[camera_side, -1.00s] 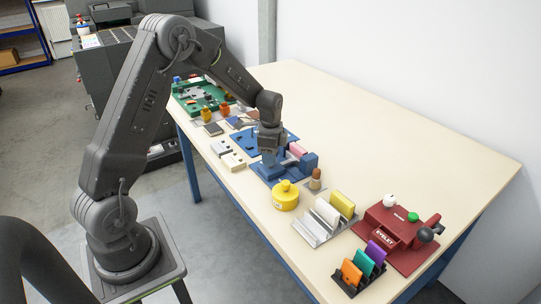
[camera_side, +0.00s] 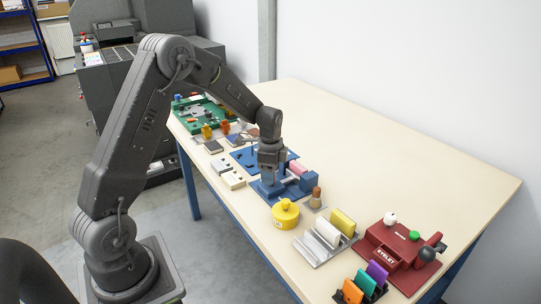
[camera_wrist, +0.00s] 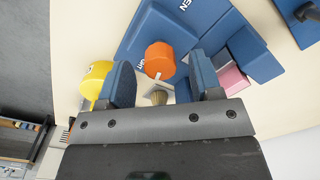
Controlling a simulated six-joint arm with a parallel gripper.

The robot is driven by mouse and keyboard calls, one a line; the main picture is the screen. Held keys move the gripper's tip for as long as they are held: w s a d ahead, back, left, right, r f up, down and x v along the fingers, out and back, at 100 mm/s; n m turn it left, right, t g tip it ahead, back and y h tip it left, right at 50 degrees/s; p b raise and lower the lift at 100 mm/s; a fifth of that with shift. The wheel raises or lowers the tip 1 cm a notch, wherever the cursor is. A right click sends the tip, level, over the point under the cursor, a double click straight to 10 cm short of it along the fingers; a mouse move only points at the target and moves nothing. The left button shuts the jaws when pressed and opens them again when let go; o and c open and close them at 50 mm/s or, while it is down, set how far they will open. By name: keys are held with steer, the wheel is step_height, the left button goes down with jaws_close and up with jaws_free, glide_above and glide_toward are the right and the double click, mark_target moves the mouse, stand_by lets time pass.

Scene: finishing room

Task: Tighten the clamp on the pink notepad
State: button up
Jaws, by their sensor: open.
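The pink notepad (camera_side: 298,168) stands in the blue clamp (camera_side: 310,182). In the wrist view, part of the notepad (camera_wrist: 233,82) shows beside a blue block at the right. The clamp has an orange knob (camera_wrist: 159,60) with a white mark on its blue base (camera_wrist: 140,30). My gripper (camera_side: 269,179) is low over the clamp's near part, where it hides the knob in the side view. In the wrist view, my gripper (camera_wrist: 160,67) is open, its blue fingers on either side of the knob with gaps. I cannot tell how far above it they are.
A yellow pot (camera_side: 286,213) stands close to the clamp's near side, and a wooden-handled tool (camera_side: 316,196) stands to its right. A grey rack (camera_side: 326,238) and a red eyelet press (camera_side: 400,240) are nearer. Open table lies behind the clamp.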

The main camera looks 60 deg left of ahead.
step_height(320, 180, up, 13)
stand_by(0.3)
steer(key=shift+s, duration=0.1)
steer(key=s+d+r+n+t, duration=0.2)
steer(key=s+d+r+n, duration=0.2)
steer(key=s+d+r, duration=0.5)
steer(key=s+d+f+n+t, duration=0.2)
steer(key=s+d+n, duration=0.3)
steer(key=s, duration=0.9)
steer(key=d+t, duration=0.1)
steer(key=d, duration=0.2)
steer(key=shift+d+f, duration=0.15)
steer(key=shift+d, duration=0.05)
